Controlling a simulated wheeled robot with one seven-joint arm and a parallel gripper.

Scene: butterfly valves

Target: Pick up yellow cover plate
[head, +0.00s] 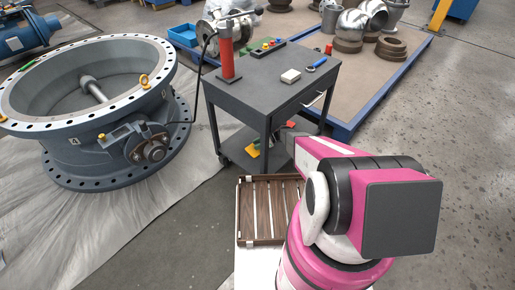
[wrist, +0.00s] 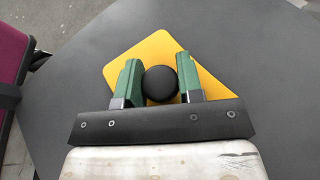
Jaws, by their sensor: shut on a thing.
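The yellow cover plate (wrist: 150,50) is a flat plate with a round black knob (wrist: 160,84). In the wrist view my gripper (wrist: 158,68) has its two green fingers on either side of the knob and is shut on it. The plate lies beyond the fingers, tilted in the picture, its near part hidden by the gripper. In the head view the plate (head: 252,153) shows small at the cart's lower shelf, with green fingers beside it. I cannot tell whether it touches the shelf.
The dark cart (head: 265,75) has a top above the lower shelf (head: 236,141) and legs close to my arm. On top are a red cylinder (head: 226,55) and small items. A slatted wooden crate (head: 268,240) lies in front. A large flanged valve (head: 85,95) stands left.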

